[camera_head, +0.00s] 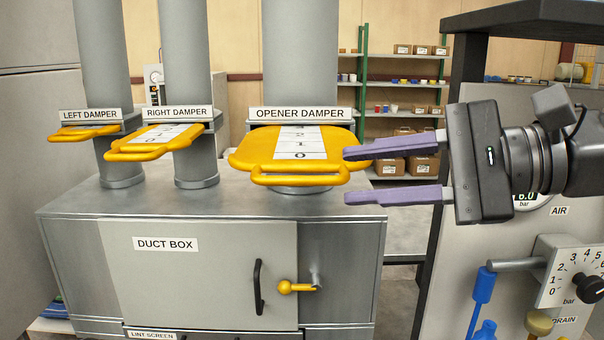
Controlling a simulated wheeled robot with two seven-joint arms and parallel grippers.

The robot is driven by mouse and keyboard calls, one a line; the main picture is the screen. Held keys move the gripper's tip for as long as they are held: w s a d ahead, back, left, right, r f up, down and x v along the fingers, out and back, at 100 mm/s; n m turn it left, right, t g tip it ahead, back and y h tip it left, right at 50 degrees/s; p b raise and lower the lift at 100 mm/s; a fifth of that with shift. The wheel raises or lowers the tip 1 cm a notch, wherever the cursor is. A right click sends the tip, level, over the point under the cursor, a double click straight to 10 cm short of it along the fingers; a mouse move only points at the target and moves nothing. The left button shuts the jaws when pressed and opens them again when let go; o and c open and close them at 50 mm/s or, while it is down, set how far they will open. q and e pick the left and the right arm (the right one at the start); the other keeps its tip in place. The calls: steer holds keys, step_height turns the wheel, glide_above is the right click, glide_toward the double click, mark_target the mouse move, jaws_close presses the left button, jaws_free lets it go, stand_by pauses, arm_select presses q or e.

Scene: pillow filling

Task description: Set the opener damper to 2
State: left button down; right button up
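The opener damper (248,150) is a yellow slide plate with a front handle (300,179), under the "OPENER DAMPER" label on the widest duct. It sticks out toward me. Its white scale strip (298,142) shows 0 nearest the handle, then 1, then a 2 close to the duct slot. My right gripper (346,176) comes in from the right with its two purple fingers apart, one above the other, and nothing between them. The upper fingertip overlaps the plate's right edge in the picture; I cannot tell whether it touches. The handle is left of the fingertips. My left gripper is not in view.
The left damper (85,133) and right damper (152,144) sit on ducts to the left. The duct box (180,275) below has a black door handle (258,287) and yellow latch (290,287). A panel with an air gauge and bar dial (589,289) stands at right.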

mark_target(316, 180)
steer(key=shift+w+a+f, duration=0.1)
steer(key=shift+a, duration=0.1)
steer(key=p+x, duration=0.1)
steer(key=x, duration=0.6)
steer(key=shift+w+a, duration=0.1)
steer(key=shift+a, duration=0.05)
steer(key=shift+c, duration=0.3)
jaws_close()
steer(key=shift+f, duration=0.1)
stand_by(0.9)
